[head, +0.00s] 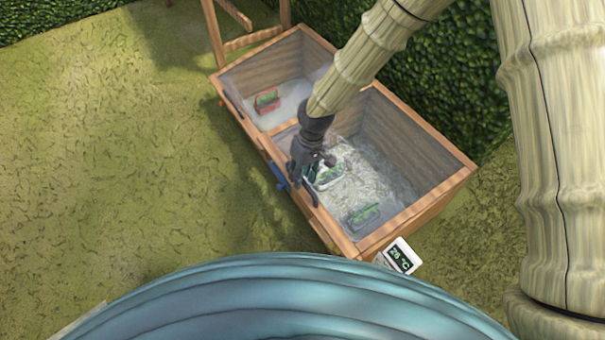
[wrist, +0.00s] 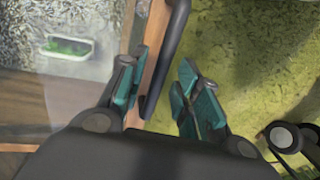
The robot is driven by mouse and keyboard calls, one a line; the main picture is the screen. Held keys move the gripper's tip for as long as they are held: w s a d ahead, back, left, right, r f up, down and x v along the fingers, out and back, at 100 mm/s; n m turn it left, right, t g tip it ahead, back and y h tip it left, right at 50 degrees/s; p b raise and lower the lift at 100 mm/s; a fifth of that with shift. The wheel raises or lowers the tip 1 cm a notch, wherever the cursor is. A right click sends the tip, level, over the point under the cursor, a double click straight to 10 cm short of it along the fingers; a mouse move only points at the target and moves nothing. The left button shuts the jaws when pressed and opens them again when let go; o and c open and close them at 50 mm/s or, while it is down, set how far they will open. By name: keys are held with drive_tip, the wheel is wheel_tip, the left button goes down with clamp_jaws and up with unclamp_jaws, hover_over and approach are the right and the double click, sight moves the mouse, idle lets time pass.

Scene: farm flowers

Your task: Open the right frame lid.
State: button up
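The right frame lid (head: 330,228) is the nearer part of the wooden cold frame in the head view. Its pane looks hazy and it appears closed over the bed. In the wrist view, the lid's wooden edge (wrist: 156,30) runs beside a dark bar handle (wrist: 170,55). My gripper (head: 294,178) is at the lid's front edge in the head view. In the wrist view my gripper (wrist: 158,92) is open, with teal fingertips apart on either side of the handle's lower end. I cannot tell whether either finger touches it.
The left frame (head: 228,98) adjoins, with a red planter (head: 267,101) inside. Green-planted trays, one pale (head: 328,177) and another (head: 363,215), sit in the right bed. A thermometer display (head: 401,255) is at the near corner. A hedge stands behind; grass at left is clear.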

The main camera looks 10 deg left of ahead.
clamp_jaws()
